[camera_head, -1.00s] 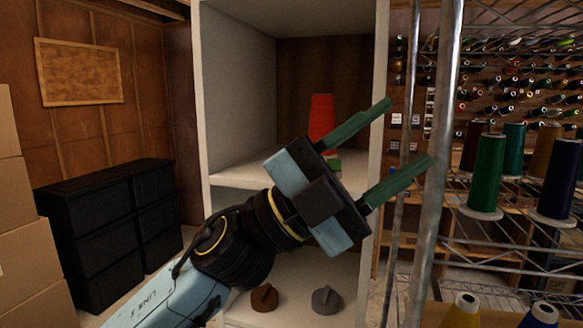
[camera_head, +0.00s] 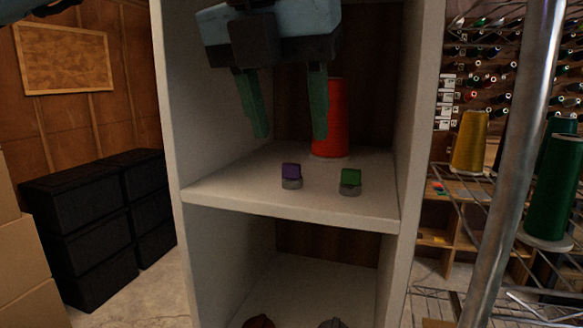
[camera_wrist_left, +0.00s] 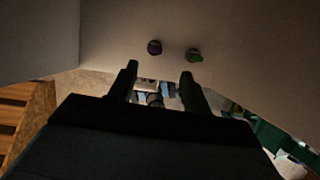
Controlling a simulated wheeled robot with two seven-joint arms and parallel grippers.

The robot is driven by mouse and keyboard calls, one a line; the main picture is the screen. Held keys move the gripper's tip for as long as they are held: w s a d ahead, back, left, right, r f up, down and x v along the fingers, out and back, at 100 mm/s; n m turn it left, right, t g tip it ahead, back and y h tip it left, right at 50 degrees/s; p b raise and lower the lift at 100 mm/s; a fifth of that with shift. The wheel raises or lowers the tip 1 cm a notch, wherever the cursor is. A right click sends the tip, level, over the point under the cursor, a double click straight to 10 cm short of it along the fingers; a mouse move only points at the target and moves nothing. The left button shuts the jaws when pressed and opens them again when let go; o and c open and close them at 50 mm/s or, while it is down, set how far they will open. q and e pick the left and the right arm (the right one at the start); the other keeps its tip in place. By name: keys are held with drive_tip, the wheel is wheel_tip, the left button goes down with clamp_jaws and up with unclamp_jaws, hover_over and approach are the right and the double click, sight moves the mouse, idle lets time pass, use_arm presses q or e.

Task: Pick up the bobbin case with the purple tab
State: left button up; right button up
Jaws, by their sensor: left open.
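The bobbin case with the purple tab (camera_head: 291,176) stands on the white middle shelf (camera_head: 240,188), near its front edge. It also shows in the left wrist view (camera_wrist_left: 154,47), ahead of the fingertips and a little left of centre. My left gripper (camera_head: 291,136) is open and empty, with its green fingers pointing down above the shelf. The purple-tab case shows below the fingers in the head view, apart from them. My right gripper is in neither view.
A bobbin case with a green tab (camera_head: 350,182) stands just right of the purple one. A red thread cone (camera_head: 335,118) stands behind them. The cabinet's side walls (camera_head: 172,120) bound the shelf. A metal pole (camera_head: 515,160) stands at the right.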

sight(290, 167)
use_arm(q)
drive_tip(key=shift+w+a+r, duration=0.1)
drive_tip(key=shift+a+r, duration=0.15)
drive_tip(key=shift+a, duration=0.1)
drive_tip(key=shift+w+f+y, duration=0.15)
drive_tip(key=shift+f+y, duration=0.15)
drive_tip(key=shift+x, duration=0.9)
drive_tip(key=p+x, duration=0.1)
drive_tip(key=x, duration=0.2)
drive_tip(key=shift+w+d+f, duration=0.1)
drive_tip(key=shift+w+f, duration=0.1)
drive_tip(key=shift+f, duration=0.05)
drive_tip(key=shift+w+f, duration=0.2)
drive_tip(key=shift+f, duration=0.1)
drive_tip(key=shift+d+f, duration=0.1)
drive_tip(key=shift+f, duration=0.05)
clamp_jaws()
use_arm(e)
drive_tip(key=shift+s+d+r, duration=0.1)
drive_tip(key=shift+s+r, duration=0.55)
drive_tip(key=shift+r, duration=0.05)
